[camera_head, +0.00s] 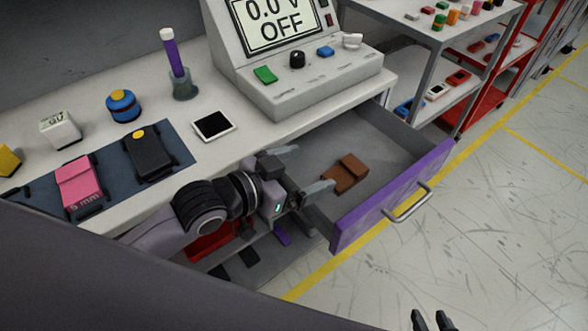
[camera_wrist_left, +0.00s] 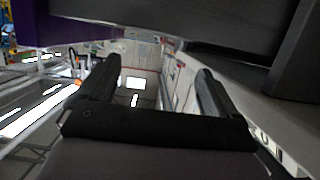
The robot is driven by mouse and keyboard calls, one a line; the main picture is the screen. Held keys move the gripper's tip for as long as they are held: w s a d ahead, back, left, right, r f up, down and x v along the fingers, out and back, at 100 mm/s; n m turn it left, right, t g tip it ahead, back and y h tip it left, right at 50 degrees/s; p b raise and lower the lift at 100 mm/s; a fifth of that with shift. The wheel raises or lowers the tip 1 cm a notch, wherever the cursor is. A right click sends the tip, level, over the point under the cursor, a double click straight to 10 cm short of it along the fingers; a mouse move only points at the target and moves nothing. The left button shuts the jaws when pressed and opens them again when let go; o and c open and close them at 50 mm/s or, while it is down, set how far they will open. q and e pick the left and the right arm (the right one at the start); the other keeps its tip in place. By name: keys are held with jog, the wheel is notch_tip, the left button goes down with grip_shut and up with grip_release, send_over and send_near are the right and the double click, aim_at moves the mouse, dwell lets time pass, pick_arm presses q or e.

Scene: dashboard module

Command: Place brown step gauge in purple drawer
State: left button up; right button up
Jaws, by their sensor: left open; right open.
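The brown step gauge (camera_head: 345,173) lies on the floor of the open drawer in the head view. The drawer (camera_head: 392,196) has a purple front with a metal handle and is pulled out from under the bench. My left gripper (camera_head: 303,170) is open and empty, at the left side of the drawer, apart from the gauge. The left wrist view shows its two fingers (camera_wrist_left: 158,85) spread with nothing between them. My right gripper (camera_head: 433,318) shows only its fingertips at the bottom edge, open and empty, over the floor.
On the bench stand a pink gauge (camera_head: 79,186) and a black gauge (camera_head: 149,153) on a dark mat, a purple-handled tool (camera_head: 174,58) in a holder, and a display console (camera_head: 290,60). Shelves (camera_head: 455,70) stand behind the drawer. The floor at right is clear.

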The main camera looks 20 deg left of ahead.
pick_arm(q)
jog(key=shift+v, duration=1.05)
jog(key=s+a+f+n+g+y, duration=0.35)
jog(key=s+a+f, duration=0.25)
jog(key=s, duration=0.3)
jog(key=s+a+f+n+g+y, duration=0.2)
jog(key=s+a+f+g+y, duration=0.35)
jog(key=s, duration=0.35)
jog(key=w+d+f+t+h+p, duration=0.2)
jog(key=w+f+t+p, duration=0.2)
jog(key=w+t, duration=0.2)
jog(key=shift+f+m+t+h, duration=0.3)
jog(key=shift+f+m+t, duration=0.05)
jog(key=shift+t, duration=0.45)
jog(key=shift+d, duration=0.15)
